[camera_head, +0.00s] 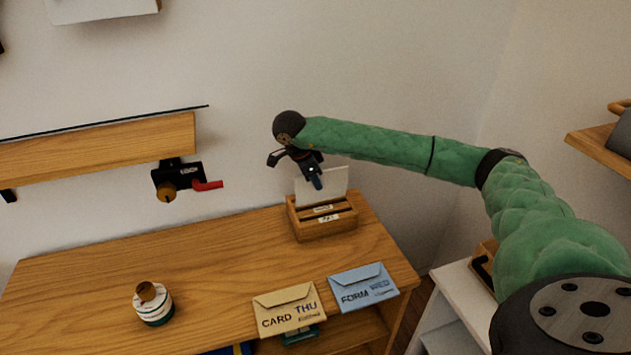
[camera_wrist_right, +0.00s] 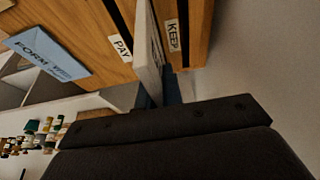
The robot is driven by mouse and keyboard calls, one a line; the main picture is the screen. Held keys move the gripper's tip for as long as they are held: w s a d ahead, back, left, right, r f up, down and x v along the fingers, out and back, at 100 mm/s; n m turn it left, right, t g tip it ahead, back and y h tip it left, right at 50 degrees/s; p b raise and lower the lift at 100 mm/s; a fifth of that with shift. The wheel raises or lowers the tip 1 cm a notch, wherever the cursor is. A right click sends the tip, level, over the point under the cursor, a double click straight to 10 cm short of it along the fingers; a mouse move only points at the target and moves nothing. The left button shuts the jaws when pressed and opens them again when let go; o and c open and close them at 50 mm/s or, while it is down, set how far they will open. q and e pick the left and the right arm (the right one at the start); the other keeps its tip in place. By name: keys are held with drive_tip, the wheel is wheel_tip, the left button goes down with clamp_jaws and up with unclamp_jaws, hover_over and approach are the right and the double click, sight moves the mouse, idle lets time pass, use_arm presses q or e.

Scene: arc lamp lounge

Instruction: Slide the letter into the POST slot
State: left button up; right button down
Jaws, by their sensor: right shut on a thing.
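The white letter (camera_head: 336,183) stands upright at the wooden sorter box (camera_head: 340,230) on the desk. My right gripper (camera_head: 316,182) is shut on it, above the box. In the right wrist view the letter (camera_wrist_right: 148,55) shows nearly edge-on, between the box's wooden walls labelled PAY (camera_wrist_right: 120,47) and KEEP (camera_wrist_right: 173,36). I cannot tell how deep its lower edge sits or whether it is in a slot. A POST label is not readable in either view. My left gripper is not in view.
A tan CARD THU envelope (camera_head: 288,308) and a blue FORM WED envelope (camera_head: 362,287) are at the desk's front edge. A small round container (camera_head: 153,310) stands at the left. A black fixture with a red lever (camera_head: 181,181) hangs under the wall shelf (camera_head: 110,147). The desk's middle is clear.

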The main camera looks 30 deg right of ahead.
sight(321, 200)
drive_tip(key=shift+f+b, duration=0.65)
drive_tip(key=shift+b, duration=0.15)
idle(1.0)
drive_tip(key=shift+f+b, duration=0.9)
drive_tip(key=shift+f, duration=0.5)
idle(0.5)
drive_tip(key=c, duration=1.5)
unclamp_jaws()
drive_tip(key=shift+r, duration=0.1)
drive_tip(key=b+v, duration=0.1)
drive_tip(key=v, duration=0.4)
drive_tip(key=shift+a+r, duration=0.1)
drive_tip(key=shift+r, duration=0.1)
drive_tip(key=shift+v, duration=1.1)
